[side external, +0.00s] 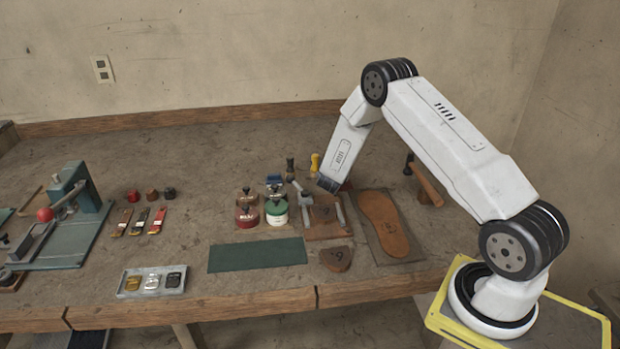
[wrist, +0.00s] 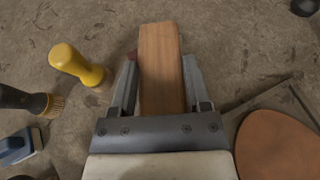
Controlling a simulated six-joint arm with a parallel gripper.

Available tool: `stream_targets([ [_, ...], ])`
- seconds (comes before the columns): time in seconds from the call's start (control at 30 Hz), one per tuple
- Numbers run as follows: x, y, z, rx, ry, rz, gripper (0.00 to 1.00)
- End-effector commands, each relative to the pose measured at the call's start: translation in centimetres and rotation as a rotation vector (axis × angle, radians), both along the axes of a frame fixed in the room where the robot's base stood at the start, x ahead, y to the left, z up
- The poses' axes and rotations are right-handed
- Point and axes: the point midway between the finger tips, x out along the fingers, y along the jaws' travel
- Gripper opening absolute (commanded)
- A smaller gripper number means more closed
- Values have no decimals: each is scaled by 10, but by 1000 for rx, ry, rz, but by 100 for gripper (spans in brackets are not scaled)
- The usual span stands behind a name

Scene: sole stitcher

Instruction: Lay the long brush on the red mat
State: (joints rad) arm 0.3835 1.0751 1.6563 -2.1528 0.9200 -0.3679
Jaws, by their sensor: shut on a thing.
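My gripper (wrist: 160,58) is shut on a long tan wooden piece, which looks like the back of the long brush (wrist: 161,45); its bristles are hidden. In the side external view my gripper (side external: 328,184) is low over the back of the bench, and the brush cannot be made out clearly there. The only plain mat clearly visible is dark green (side external: 257,255), at the bench front.
A yellow-handled brush (wrist: 78,66) and a dark-handled brush (wrist: 25,100) stand left of my gripper. A leather sole (side external: 385,222) lies on a board at the right, near a hammer (side external: 425,185). Jars (side external: 247,210) stand left. A grey tray (side external: 151,281) sits at the front.

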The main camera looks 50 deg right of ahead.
Motion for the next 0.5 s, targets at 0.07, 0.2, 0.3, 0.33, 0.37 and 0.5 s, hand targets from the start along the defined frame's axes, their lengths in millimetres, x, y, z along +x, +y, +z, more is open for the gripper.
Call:
stream_targets([
  [0.07, 0, 0, -4, -1, -1, 1, 0],
  [0.2, 0, 0, -5, -2, -1, 1, 0],
  [0.3, 0, 0, -5, -2, -1, 1, 0],
  [0.33, 0, 0, -5, -2, -1, 1, 0],
  [0.37, 0, 0, -5, -2, -1, 1, 0],
  [0.5, 0, 0, -8, -1, -1, 1, 0],
])
